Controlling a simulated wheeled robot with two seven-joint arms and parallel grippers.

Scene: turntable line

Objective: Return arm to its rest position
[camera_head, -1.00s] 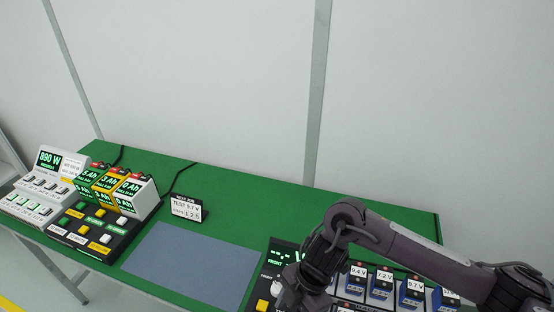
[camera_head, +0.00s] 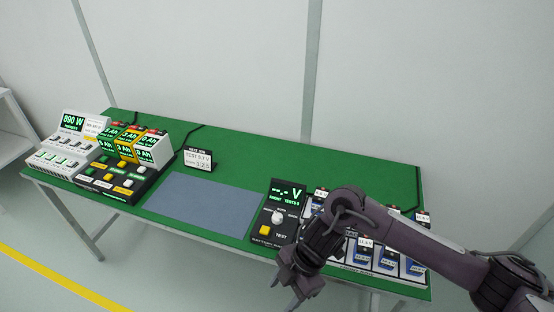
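My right arm comes in from the right and reaches over the front right part of the green table. My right gripper (camera_head: 295,290) hangs at the table's front edge, below the battery tester (camera_head: 268,238). Its fingers are small and dark, so I cannot tell whether they are open or shut; I see no object in them. My arm hides part of the rack of labelled batteries (camera_head: 387,262) on the right. My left gripper is not in view.
The green table (camera_head: 290,160) carries a blue-grey mat (camera_head: 205,203), a small test sign (camera_head: 198,159), a black button panel (camera_head: 118,180), three chargers (camera_head: 150,146) and a white 890 W unit (camera_head: 70,145). The back middle is clear. A yellow floor line (camera_head: 60,278) runs at lower left.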

